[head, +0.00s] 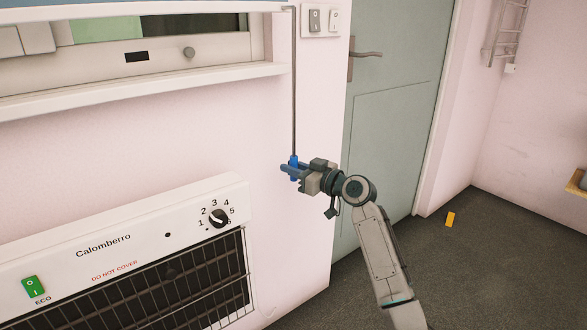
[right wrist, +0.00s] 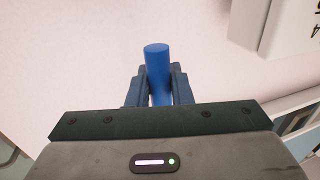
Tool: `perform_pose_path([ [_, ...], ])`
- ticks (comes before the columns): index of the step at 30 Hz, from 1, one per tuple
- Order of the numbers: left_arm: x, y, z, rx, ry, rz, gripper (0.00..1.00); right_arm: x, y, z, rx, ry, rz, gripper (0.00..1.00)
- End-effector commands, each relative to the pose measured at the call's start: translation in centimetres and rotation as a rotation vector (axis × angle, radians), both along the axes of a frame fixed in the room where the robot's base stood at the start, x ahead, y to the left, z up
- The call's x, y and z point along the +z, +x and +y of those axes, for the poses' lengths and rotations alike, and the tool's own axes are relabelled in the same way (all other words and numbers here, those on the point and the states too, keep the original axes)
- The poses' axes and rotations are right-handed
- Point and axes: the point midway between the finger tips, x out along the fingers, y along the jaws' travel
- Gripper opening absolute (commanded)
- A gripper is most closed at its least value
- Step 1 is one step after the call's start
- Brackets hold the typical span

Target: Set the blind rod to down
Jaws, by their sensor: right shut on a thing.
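The blind rod (head: 294,90) is a thin grey rod hanging down the pink wall from the blue-edged blind at the top. Its lower end has a blue handle (head: 293,160). My right gripper (head: 291,169) is shut on this blue handle. In the right wrist view the blue handle (right wrist: 157,65) stands between the two blue fingers (right wrist: 157,85), its top end sticking out past them. My left gripper is in neither view.
A white Calomberro heater (head: 130,230) with a dial (head: 217,218) and green switch (head: 33,287) is on the wall at lower left. A window sill (head: 150,90) runs above it. A grey-green door (head: 390,120) stands behind my right arm. A yellow object (head: 450,219) lies on the floor.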

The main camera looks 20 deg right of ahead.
Motion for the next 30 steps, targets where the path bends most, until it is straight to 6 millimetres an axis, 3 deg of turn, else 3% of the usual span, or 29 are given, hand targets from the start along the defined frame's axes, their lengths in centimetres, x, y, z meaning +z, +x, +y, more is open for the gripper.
perform_pose_path([
  [9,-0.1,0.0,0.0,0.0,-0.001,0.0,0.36,-0.8,-0.1,0.1,0.003,-0.002,0.012,0.0],
  [10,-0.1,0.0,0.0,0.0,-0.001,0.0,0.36,-0.8,-0.1,0.1,0.004,-0.003,0.013,0.21],
  [13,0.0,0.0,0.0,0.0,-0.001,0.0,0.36,-0.7,-0.1,0.1,0.003,-0.002,0.012,0.39],
  [23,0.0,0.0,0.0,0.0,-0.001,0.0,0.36,-0.4,-0.3,-0.2,0.001,-0.002,0.007,0.39],
  [30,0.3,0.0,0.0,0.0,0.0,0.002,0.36,-0.5,-3.3,-2.4,-0.001,-0.007,0.007,0.39],
])
